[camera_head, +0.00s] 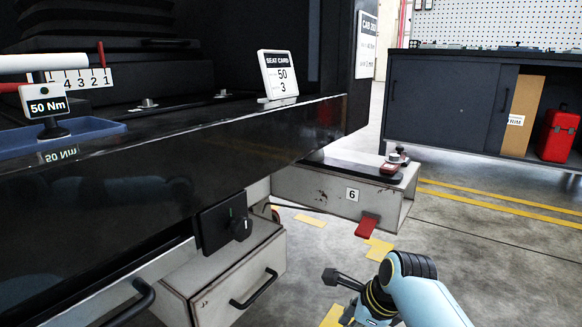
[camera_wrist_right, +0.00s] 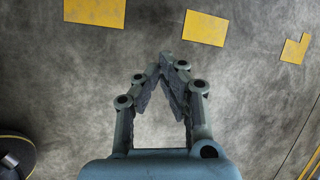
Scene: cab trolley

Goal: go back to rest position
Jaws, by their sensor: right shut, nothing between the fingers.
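My right gripper (camera_head: 336,283) is at the lower right of the head view, in front of the drawer and over the open floor. In the right wrist view my right gripper (camera_wrist_right: 167,65) points over bare concrete, its fingertips together with nothing between them. It touches nothing that I can see. My left gripper is not in either view.
A black cab ledge (camera_head: 170,155) fills the left, bearing a seat card (camera_head: 278,75) and a blue tray (camera_head: 95,128). Below are a drawer (camera_head: 235,275) and a step (camera_head: 310,190) with a red pedal (camera_head: 367,225). The floor (camera_head: 480,250) at right is clear.

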